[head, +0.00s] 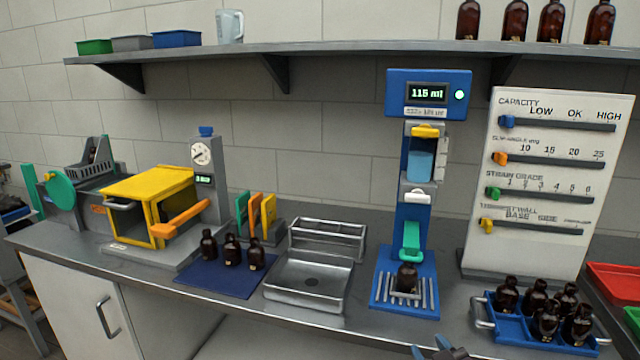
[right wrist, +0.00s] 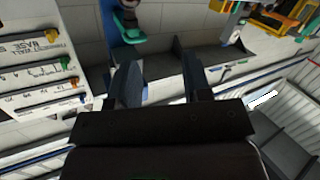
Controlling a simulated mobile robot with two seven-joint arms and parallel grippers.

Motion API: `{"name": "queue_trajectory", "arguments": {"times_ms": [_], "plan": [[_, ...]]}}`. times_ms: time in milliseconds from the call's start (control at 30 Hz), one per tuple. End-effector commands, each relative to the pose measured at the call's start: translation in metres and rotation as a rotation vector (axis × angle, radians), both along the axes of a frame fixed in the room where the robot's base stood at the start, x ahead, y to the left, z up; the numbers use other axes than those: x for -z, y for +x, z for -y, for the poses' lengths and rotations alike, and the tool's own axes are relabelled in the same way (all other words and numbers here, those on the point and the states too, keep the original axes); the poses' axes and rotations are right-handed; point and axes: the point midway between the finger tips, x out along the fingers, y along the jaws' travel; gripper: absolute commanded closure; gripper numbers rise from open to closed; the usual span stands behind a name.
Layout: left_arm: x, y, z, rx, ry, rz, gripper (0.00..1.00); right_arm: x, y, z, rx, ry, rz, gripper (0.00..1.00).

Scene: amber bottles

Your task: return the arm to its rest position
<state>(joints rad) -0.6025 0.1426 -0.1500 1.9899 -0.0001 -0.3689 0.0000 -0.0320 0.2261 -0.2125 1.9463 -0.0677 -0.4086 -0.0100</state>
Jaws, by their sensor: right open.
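My right gripper (head: 438,352) shows only at the bottom edge of the head view, in front of the counter and left of the blue bottle tray. In the right wrist view its two fingers (right wrist: 162,78) stand apart with nothing between them. The rest of the right arm is out of the head view. My left arm and gripper do not show in either view.
A blue tray (head: 482,324) with several amber bottles stands at the counter's front right. One bottle (head: 407,277) stands under the blue dispenser (head: 428,92). A steel sink tray (head: 309,283), a blue mat (head: 205,284) with three bottles and a yellow-framed machine (head: 150,185) are further left.

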Motion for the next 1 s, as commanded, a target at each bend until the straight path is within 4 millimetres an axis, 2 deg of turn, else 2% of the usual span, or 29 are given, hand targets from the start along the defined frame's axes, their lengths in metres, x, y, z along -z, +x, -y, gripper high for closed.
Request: {"name": "queue_trajectory", "arguments": {"times_ms": [33, 167, 300, 500, 600, 733, 1000], "plan": [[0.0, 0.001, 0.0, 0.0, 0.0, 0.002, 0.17, 0.019, -0.018, 0.007, 0.018, 0.032, -0.036, 0.55], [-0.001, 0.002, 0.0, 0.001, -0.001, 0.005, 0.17, 0.061, -0.062, 0.025, 0.066, 0.096, -0.121, 0.55], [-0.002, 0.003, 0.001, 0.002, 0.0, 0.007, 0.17, 0.106, -0.116, 0.043, 0.129, 0.133, -0.231, 0.55], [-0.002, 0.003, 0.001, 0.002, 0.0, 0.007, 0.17, 0.156, -0.188, 0.061, 0.207, 0.146, -0.372, 0.55], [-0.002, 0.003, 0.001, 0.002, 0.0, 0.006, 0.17, 0.171, -0.213, 0.065, 0.228, 0.148, -0.419, 0.55], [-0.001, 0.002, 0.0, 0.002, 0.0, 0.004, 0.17, 0.179, -0.228, 0.067, 0.239, 0.147, -0.448, 0.55], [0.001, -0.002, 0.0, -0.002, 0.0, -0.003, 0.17, 0.181, -0.231, 0.068, 0.241, 0.146, -0.453, 0.55]]}}
